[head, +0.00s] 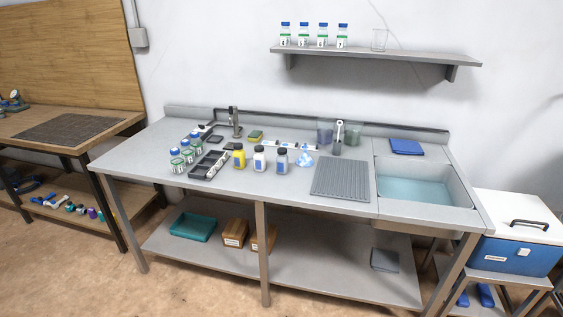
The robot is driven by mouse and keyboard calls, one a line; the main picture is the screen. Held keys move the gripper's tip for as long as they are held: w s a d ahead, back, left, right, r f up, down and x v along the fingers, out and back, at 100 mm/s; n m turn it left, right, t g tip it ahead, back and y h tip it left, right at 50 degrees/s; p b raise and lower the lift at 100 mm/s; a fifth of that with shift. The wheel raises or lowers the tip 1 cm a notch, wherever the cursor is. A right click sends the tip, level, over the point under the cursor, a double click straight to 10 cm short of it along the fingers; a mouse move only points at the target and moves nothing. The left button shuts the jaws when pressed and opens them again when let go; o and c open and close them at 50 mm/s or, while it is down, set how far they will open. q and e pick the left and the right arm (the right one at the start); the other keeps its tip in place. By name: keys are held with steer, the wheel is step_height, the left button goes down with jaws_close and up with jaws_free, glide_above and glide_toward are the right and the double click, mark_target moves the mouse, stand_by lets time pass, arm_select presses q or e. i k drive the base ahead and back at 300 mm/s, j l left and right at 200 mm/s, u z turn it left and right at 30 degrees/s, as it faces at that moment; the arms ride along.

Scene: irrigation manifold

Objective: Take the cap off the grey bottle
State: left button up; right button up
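The grey bottle (282,163) stands upright on the metal bench, at the right end of a short row of bottles. A dark cap (282,151) sits on its top. A white bottle (259,161) and a yellow bottle (239,159), both with dark caps, stand to its left. Neither of my grippers shows in the head view.
A blue-and-white crumpled item (304,161) lies just right of the grey bottle, then a ribbed grey mat (341,180) and a sink (423,168). A black tray (205,168) and blue-capped bottles (177,161) stand left. The bench's front strip is clear.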

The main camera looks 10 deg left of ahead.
mark_target(282, 163)
steer(key=j+z, duration=0.2)
steer(key=z, duration=0.15)
steer(key=i+j+z, duration=0.1)
steer(key=z, duration=0.2)
steer(key=j+z, duration=0.4)
steer(key=j, duration=1.25)
steer(key=k+j+z, duration=0.15)
steer(key=j, duration=0.4)
